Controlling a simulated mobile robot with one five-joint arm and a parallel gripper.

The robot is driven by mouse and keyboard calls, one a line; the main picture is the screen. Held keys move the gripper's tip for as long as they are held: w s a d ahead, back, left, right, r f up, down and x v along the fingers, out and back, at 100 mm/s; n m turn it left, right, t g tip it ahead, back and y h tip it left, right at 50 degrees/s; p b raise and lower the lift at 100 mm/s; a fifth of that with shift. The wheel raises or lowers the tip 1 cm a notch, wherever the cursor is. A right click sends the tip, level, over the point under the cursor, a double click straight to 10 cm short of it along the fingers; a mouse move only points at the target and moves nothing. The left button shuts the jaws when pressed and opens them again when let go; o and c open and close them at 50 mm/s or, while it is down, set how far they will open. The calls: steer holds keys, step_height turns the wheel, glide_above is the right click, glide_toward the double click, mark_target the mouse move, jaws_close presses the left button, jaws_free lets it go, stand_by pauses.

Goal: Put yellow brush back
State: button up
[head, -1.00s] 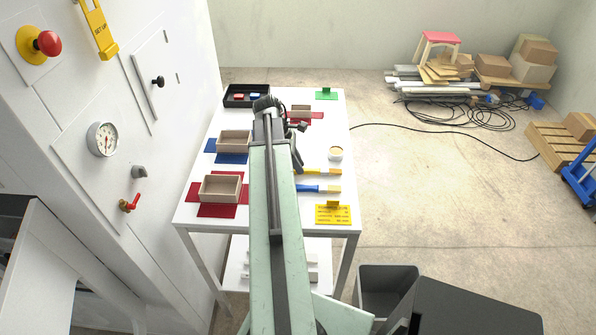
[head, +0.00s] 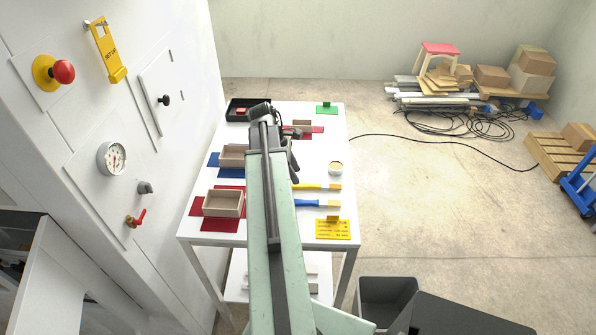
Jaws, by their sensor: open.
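The yellow brush (head: 318,187) lies on the white table, right of my arm, with its yellow handle partly hidden by the arm and its bristle end to the right. A blue brush (head: 316,203) lies parallel just in front of it. My gripper (head: 293,160) is at the far end of my arm, over the table and beyond the yellow brush. It is small and dark in the picture, and nothing shows between its open jaws.
Box trays (head: 222,204) on red and blue mats stand left of my arm. A black tray (head: 240,108) is at the back left. The white machine wall (head: 120,120) is close on the left.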

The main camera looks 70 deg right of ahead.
steer(key=p+v, duration=0.5)
steer(key=v, duration=0.2)
steer(key=shift+r, duration=0.3)
steer(key=shift+w, duration=0.1)
stand_by(0.8)
